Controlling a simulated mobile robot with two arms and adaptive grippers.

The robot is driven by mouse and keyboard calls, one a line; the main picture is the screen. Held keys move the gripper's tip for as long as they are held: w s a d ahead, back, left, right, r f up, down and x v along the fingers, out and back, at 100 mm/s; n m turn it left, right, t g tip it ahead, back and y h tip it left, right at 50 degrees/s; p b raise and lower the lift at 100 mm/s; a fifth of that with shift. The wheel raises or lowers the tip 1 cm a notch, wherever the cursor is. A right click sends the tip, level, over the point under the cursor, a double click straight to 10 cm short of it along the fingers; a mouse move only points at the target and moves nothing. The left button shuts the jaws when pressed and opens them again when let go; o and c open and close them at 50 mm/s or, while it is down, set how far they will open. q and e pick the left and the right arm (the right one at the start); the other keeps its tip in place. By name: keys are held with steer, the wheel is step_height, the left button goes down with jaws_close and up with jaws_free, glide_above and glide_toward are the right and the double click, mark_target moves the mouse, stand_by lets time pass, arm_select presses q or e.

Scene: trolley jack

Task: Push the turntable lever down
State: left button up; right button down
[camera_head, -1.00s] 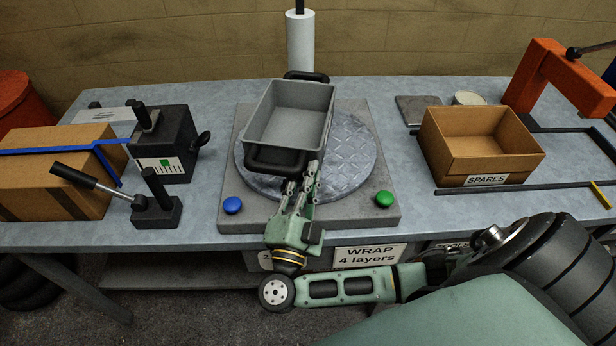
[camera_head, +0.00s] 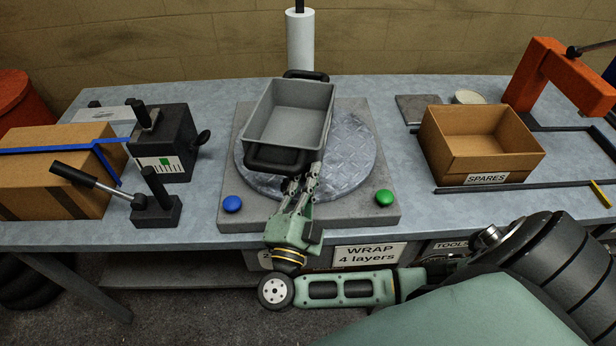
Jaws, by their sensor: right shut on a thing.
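A lever with a black grip (camera_head: 73,174) and a metal rod slants up to the left from a dark base (camera_head: 156,215) on the left of the bench. The round metal turntable (camera_head: 347,160) sits on a grey square plate. A grey tote (camera_head: 290,112) with black handles stands on it. My right gripper (camera_head: 304,177) is shut on the tote's near black handle (camera_head: 275,161); its fingertips are partly hidden there. It is well to the right of the lever. My left gripper is not in view.
A blue button (camera_head: 232,204) and a green button (camera_head: 384,198) are on the plate's front corners. A strapped cardboard box (camera_head: 50,175) and a dark gauge block (camera_head: 165,148) stand behind the lever. A SPARES box (camera_head: 483,143) and an orange frame (camera_head: 560,75) are on the right.

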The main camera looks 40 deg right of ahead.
mark_target(316, 196)
steer(key=m, duration=0.1)
steer(key=f+m+g, duration=0.1)
steer(key=f+m+b, duration=0.1)
steer(key=shift+s+d+g, duration=0.3)
steer(key=shift+s+d, duration=0.1)
steer(key=m, duration=0.1)
steer(key=f+m, duration=0.1)
steer(key=m, duration=0.1)
steer(key=shift+s+d+g+b, duration=0.1)
steer(key=shift+d+g+b, duration=0.2)
steer(key=shift+g, duration=0.1)
steer(key=c, duration=2.2)
jaws_free()
steer(key=shift+o, duration=0.4)
steer(key=v, duration=1.2)
steer(key=shift+r, duration=0.2)
